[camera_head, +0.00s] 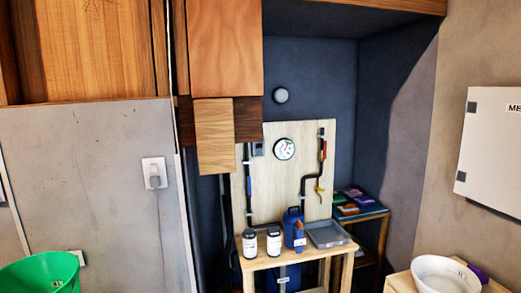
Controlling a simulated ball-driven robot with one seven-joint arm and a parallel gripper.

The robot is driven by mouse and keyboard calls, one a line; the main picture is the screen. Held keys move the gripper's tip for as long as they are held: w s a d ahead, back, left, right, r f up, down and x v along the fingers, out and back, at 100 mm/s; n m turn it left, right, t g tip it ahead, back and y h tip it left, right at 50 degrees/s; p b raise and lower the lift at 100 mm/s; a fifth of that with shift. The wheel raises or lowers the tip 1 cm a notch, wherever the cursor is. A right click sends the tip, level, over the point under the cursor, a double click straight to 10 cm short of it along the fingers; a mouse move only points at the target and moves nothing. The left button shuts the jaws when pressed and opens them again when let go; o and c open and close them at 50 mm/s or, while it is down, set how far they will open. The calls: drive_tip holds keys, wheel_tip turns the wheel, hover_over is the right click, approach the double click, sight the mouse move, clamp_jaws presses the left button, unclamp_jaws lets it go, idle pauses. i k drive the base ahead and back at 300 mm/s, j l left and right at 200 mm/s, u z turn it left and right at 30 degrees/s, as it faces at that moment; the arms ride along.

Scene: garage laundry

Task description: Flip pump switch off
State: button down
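No pump switch can be made out for certain at this distance. A white wall plate (154,172) with a grey fitting sits on the pale wall panel at the left; a line runs down from it. A small grey box (257,149) is fixed on the plywood board (266,190) in the dark alcove, left of a round gauge (284,149). Black pipes run on the board; the right one carries a red part (323,150) and a yellow one (320,190). I cannot read any switch position. My gripper is not in view.
A green bucket (45,275) is at lower left, a white basin (444,275) at lower right. Wooden cabinets (225,48) hang above.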

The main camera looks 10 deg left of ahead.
sight(259, 147)
drive_tip(key=i+l, duration=0.1)
drive_tip(key=i, duration=1.7)
drive_tip(key=i+l+u, duration=0.1)
drive_tip(key=i, duration=0.75)
drive_tip(key=i+l, duration=0.2)
drive_tip(key=i, duration=0.7)
